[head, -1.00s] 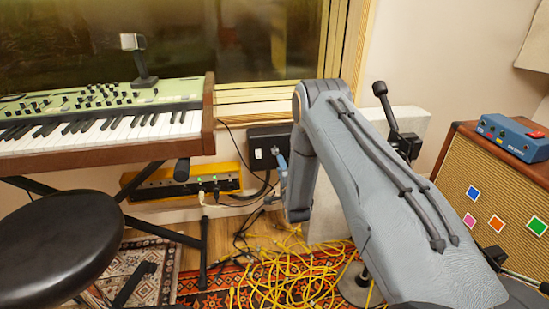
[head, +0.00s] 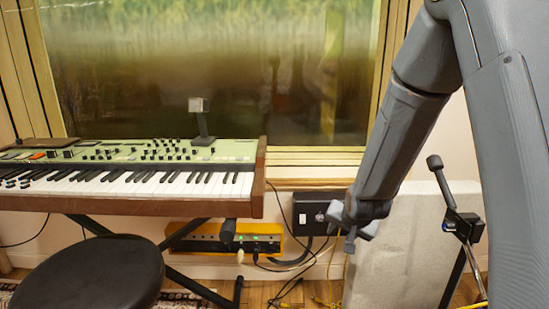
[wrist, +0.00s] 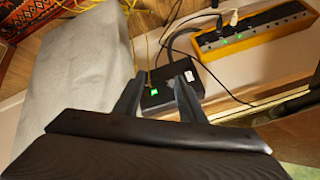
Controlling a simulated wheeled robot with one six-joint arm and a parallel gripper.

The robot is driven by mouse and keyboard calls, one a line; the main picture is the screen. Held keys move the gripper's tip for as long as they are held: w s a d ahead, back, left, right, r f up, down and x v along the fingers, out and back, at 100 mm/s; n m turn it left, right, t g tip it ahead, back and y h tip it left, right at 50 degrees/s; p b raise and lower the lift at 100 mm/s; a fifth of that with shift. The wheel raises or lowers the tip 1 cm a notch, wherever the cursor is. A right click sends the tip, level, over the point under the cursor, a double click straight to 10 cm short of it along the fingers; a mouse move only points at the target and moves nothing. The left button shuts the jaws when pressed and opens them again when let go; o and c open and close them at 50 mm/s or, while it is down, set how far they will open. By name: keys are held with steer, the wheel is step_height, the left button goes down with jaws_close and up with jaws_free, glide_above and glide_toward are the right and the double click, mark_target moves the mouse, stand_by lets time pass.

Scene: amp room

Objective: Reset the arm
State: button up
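My gripper (head: 343,228) hangs at the lower end of my arm, in front of the pale wall and the grey slab in the head view. In the wrist view the two dark fingers of my gripper (wrist: 158,88) stand apart with nothing between them. A black wall box (head: 318,207) with a white switch is just left of and behind the gripper. That black box (wrist: 160,92) shows beyond and between the fingers in the wrist view, with a green light on it. I cannot tell the exact distance to it.
A keyboard (head: 140,170) on a dark stand fills the left, with a black stool (head: 90,272) before it. An orange power strip (head: 255,240) with plugs is low on the wall. A grey slab (head: 400,250) and a small stand (head: 462,215) are at right. Cables lie below.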

steer(key=s+r+n+g, duration=0.2)
steer(key=s+n+g, duration=0.1)
steer(key=s, duration=0.9)
steer(key=s+r+n+g, duration=0.2)
steer(key=s+n, duration=0.1)
steer(key=s, duration=0.8)
steer(key=s+a+r+n+g, duration=0.1)
steer(key=s+a+r+n, duration=0.2)
steer(key=s+a, duration=0.4)
steer(key=s+a+r+n+g, duration=0.2)
steer(key=s+a, duration=0.2)
steer(key=a, duration=0.4)
steer(key=d+r+m+p, duration=0.2)
steer(key=d+r+p, duration=0.5)
steer(key=p, duration=0.5)
steer(key=s+d+r+m+p, duration=0.1)
steer(key=d+r+m+p, duration=0.2)
steer(key=d+r+p, duration=0.4)
steer(key=shift+d+r+p, duration=0.35)
steer(key=shift+r+p, duration=1.95)
steer(key=shift+p, duration=0.2)
